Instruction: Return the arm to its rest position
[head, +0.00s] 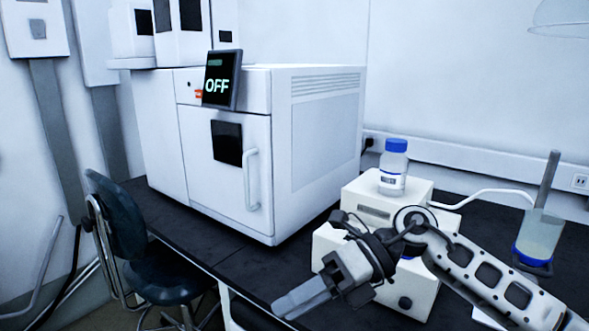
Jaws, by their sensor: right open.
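My right arm comes in from the lower right. My right gripper (301,297) points down and left, in front of a small white device and over the front edge of the dark bench. It is open, with nothing seen between its fingers. The fingers look close together from this angle. My left gripper is not in view.
A white instrument (230,160) with an OFF screen (221,80) stands on the bench (262,262). A blue-capped bottle (394,168) stands on the white device (425,190) behind my arm. A beaker (540,235) is at right. A chair (125,225) stands at left.

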